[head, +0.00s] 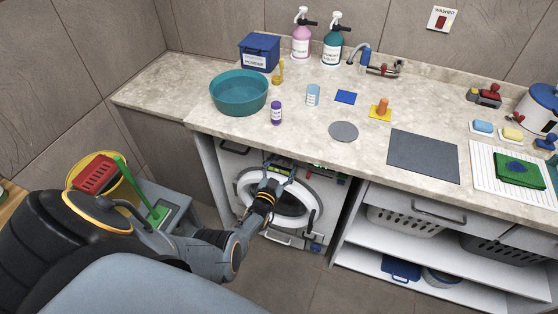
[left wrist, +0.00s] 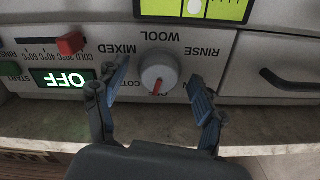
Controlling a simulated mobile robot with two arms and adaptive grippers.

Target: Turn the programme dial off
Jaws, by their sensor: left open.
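The washing machine (head: 308,232) stands under the counter in the head view, with its round door shut. My left gripper (head: 278,170) is at its upper front panel and hides the dial there. In the left wrist view, upside down, the grey programme dial (left wrist: 158,68) has a red pointer aimed at the picture's bottom. WOOL, MIXED and RINSE are printed around it; another label is partly hidden. A small green display (left wrist: 63,79) reads OFF. My left gripper (left wrist: 159,82) is open, its fingers on either side of the dial; contact is not clear.
A red slider (left wrist: 71,43) sits beside the dial, near temperature marks. A drawer handle (left wrist: 290,80) is on the other side. The counter (head: 300,125) above holds a teal basin (head: 238,94), bottles and other items. A yellow bucket (head: 103,168) stands at left.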

